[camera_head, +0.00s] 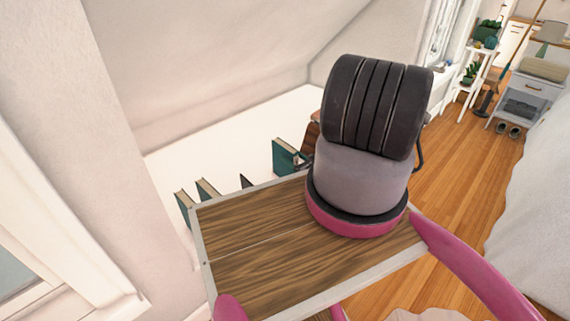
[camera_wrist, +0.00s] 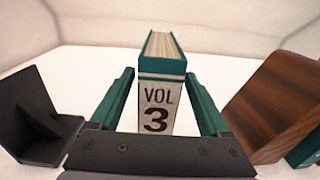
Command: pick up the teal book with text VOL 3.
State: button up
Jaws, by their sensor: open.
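The teal book with VOL 3 (camera_wrist: 158,100) on its pale spine label stands upright in the middle of the wrist view, spine toward me, cream page edges on top. My gripper (camera_wrist: 159,76) is open, with one green finger on each side of the spine and a narrow gap visible at each side. How deep the fingers reach along the covers is hard to tell. In the head view a teal book (camera_head: 284,157), likely the same one, stands on the white surface behind my arm.
A black angled piece (camera_wrist: 38,115) stands left of the book and a brown wooden block (camera_wrist: 272,108) stands right. More teal books (camera_head: 184,204) stand at the left in the head view. The white surface (camera_head: 232,130) behind is clear up to the sloped wall.

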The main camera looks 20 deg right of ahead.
jog(key=x, duration=0.4)
jog(key=shift+a+r, duration=0.1)
grip_shut()
dwell(1.2)
